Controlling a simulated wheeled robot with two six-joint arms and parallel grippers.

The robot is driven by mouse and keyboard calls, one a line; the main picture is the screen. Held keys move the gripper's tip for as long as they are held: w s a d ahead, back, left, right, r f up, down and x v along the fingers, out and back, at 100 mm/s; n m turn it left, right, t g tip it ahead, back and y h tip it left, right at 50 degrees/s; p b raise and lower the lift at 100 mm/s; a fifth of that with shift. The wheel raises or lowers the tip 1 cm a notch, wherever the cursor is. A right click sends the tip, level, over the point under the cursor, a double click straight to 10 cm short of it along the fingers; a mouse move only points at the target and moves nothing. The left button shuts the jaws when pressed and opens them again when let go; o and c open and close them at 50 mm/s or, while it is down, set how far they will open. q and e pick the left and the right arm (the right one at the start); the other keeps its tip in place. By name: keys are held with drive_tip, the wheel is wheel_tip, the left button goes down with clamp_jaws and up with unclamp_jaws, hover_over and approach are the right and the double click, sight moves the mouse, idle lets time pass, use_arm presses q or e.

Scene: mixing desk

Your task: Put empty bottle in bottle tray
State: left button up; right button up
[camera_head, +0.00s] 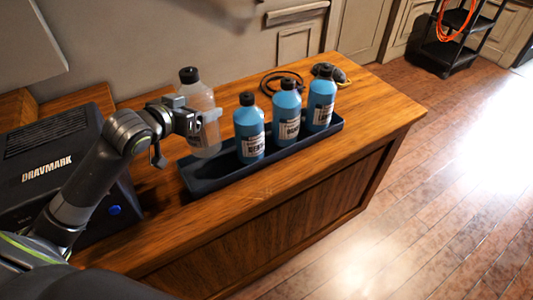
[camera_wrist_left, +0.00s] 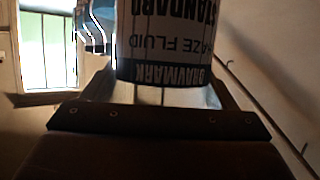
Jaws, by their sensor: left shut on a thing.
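A clear, empty bottle (camera_head: 202,98) with a black cap is held by my left gripper (camera_head: 205,116). The gripper is shut on its side, and the bottle looks nearly upright. It is at the left end of the dark bottle tray (camera_head: 206,181); I cannot tell whether its base touches the tray. In the left wrist view the bottle's label (camera_wrist_left: 165,45) fills the top middle between the fingers. Three blue bottles stand in the tray: one near the middle (camera_head: 249,130), one beside it (camera_head: 287,112) and one at the right (camera_head: 320,100). My right gripper is not in view.
A black Dravmark machine (camera_head: 50,160) with a blue button stands on the wooden desk (camera_head: 376,95) at the left. A coiled black cable (camera_head: 281,82) and a small yellow-black object (camera_head: 330,73) lie behind the tray. The desk's right end is clear.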

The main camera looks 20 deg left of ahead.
sight(200, 142)
use_arm(q)
drive_tip(key=f, duration=0.3)
drive_tip(key=f+b, duration=0.1)
drive_tip(key=f, duration=0.3)
drive_tip(key=a+f, duration=0.1)
drive_tip(key=f, duration=0.3)
drive_tip(key=shift+s+f, duration=0.15)
drive_tip(key=shift+s, duration=0.05)
drive_tip(key=o, duration=1)
drive_tip(key=shift+f, duration=0.1)
drive_tip(key=shift+c, duration=0.2)
drive_tip(key=p+v, duration=0.2)
drive_tip(key=v, duration=1)
drive_tip(key=shift+a, duration=0.2)
